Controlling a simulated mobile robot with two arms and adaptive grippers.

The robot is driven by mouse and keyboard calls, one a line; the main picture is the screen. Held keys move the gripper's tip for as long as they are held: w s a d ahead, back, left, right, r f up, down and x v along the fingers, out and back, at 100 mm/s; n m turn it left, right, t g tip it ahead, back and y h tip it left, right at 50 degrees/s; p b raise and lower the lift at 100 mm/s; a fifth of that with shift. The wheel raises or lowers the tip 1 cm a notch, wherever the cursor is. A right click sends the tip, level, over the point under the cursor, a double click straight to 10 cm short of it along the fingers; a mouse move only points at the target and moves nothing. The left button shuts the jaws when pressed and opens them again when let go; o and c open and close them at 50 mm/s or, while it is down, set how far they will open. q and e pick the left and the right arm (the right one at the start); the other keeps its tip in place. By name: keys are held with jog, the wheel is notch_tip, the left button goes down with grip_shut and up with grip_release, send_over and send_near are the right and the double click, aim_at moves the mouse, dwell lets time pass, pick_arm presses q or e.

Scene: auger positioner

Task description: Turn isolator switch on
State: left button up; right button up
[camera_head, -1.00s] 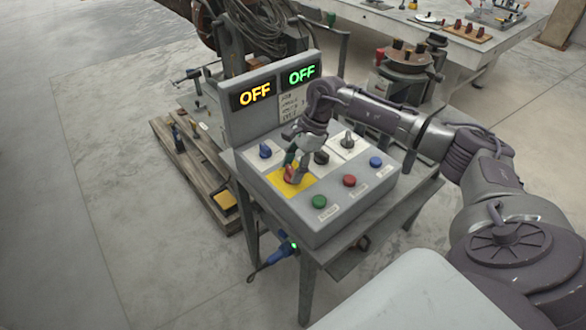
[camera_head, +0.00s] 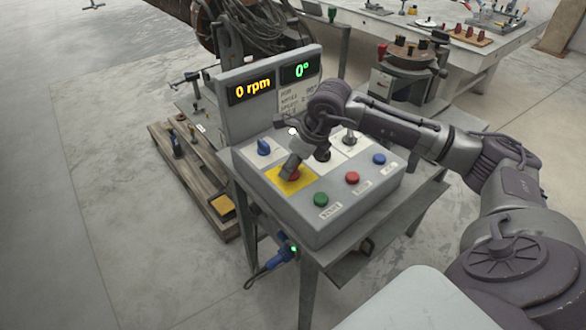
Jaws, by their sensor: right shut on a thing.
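The isolator switch (camera_head: 294,174) is a red knob on a yellow plate (camera_head: 280,182) on the grey control box (camera_head: 310,215). My right gripper (camera_head: 291,173) reaches down onto it from the right and is shut on it, covering much of the knob. The left display (camera_head: 253,89) reads "0 rpm" in yellow, and the right display (camera_head: 301,71) reads "0°" in green. My left gripper is not in view.
The box also carries a blue knob (camera_head: 263,147), a green button (camera_head: 320,199), a red button (camera_head: 352,178) and a blue button (camera_head: 379,159). A wooden pallet (camera_head: 190,178) lies left of the stand. A workbench (camera_head: 470,55) stands behind. The floor at left is clear.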

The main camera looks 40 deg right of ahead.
jog(key=shift+m+h+b, duration=0.8)
jog(key=shift+m+b, duration=0.35)
jog(key=shift+m, duration=0.95)
jog(key=shift+r, duration=0.1)
jog(key=o, duration=1.2)
jog(key=shift+a, duration=0.1)
jog(key=shift+c, duration=0.2)
jog(key=v, duration=1.2)
jog(key=shift+s, duration=0.15)
